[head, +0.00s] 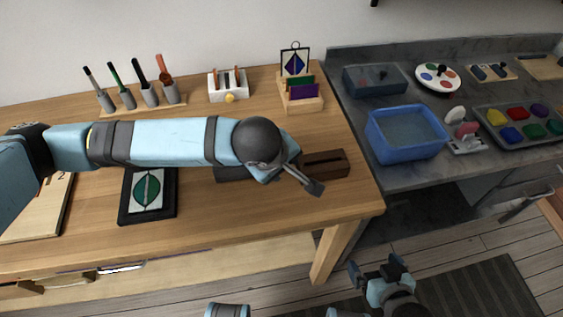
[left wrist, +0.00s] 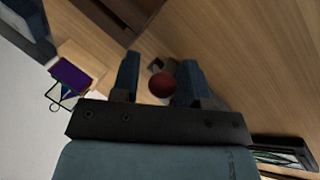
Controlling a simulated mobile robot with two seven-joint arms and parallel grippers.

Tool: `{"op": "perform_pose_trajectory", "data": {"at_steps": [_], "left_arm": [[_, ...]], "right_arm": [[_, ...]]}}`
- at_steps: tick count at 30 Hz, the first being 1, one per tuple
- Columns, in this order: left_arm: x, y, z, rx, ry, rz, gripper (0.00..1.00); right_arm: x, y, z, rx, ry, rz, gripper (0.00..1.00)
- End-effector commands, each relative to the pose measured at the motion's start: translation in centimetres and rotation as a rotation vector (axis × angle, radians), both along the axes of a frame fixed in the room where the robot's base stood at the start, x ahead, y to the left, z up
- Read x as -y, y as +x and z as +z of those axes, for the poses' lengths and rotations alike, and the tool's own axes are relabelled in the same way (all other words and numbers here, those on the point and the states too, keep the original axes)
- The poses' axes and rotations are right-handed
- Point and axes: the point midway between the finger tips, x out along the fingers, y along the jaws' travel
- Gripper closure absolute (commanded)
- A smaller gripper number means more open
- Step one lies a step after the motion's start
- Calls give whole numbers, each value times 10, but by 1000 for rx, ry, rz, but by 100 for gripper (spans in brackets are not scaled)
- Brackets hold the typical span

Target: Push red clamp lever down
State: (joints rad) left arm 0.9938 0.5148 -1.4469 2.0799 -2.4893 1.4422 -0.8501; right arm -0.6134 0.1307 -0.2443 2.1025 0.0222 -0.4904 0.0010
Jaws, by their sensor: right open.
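The red ball-shaped knob (left wrist: 161,85) of the clamp lever shows in the left wrist view, between the two fingers of my left gripper (left wrist: 157,82). The fingers stand apart. I cannot tell whether either one touches the knob. A small dark and grey piece shows beside the knob; the rest of the clamp is hidden. In the head view my left arm reaches across the table, with its gripper (head: 308,182) low over the right part, and the red knob is not visible. My right gripper (head: 381,273) is open and empty in front of the table, low in the picture.
A brown slotted block (head: 328,163) stands beside my left gripper. A framed green leaf panel (head: 127,207) lies to the left. Tool holders, a white rack (head: 227,91) and a panel stand (head: 301,104) line the back. A blue basin (head: 405,133) is on the grey counter.

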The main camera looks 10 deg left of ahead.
Motion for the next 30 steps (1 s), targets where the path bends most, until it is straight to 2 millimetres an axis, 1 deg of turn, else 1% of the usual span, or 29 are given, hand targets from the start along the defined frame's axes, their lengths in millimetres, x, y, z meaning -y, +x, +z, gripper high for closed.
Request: {"op": "perform_pose_trajectory", "data": {"at_steps": [7,11,14,21,24,27,30], "left_arm": [[0,-1,2,0,0,0,59],[-2,-5,13,2,-1,-1,59],[-6,-13,30,3,-1,-2,59],[-16,-35,80,4,-1,-3,59],[-20,-43,98,3,-1,-2,59],[-23,-49,111,2,-2,-1,59],[-25,-53,119,1,-1,0,59]], "right_arm": [[0,2,1,2,2,-2,0],[0,2,1,2,3,-3,0],[0,2,2,2,3,-3,0],[0,2,2,2,3,-3,0],[0,2,2,2,4,-4,0],[0,2,2,1,3,-5,0],[0,2,2,1,3,-5,0]]}}
